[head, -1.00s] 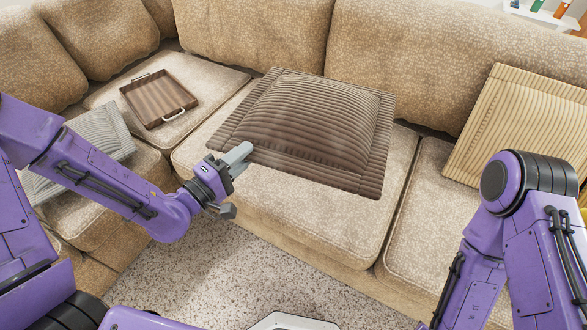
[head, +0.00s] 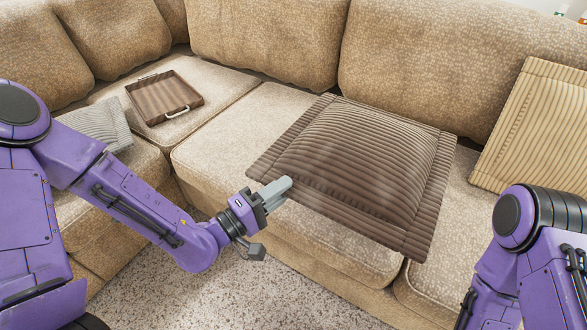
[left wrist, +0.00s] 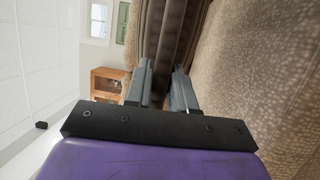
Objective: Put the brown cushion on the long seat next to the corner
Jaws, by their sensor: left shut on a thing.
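The brown ribbed cushion (head: 360,165) is held over the long seat (head: 215,150), spanning the gap between two seat pads and overhanging the front edge. I cannot tell whether its underside touches the seat. My left gripper (head: 281,192) is shut on the cushion's near-left edge. In the left wrist view, the brown cushion (left wrist: 172,40) runs between the two fingers of the left gripper (left wrist: 163,85). My right arm shows at the right of the head view, but its gripper is out of sight. The sofa corner is at the upper left.
A brown wooden tray (head: 165,97) lies on the corner seat. A grey cushion (head: 98,124) lies on the left seat, partly behind my left arm. A cream striped cushion (head: 532,130) leans on the backrest at right. The seat between tray and brown cushion is clear.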

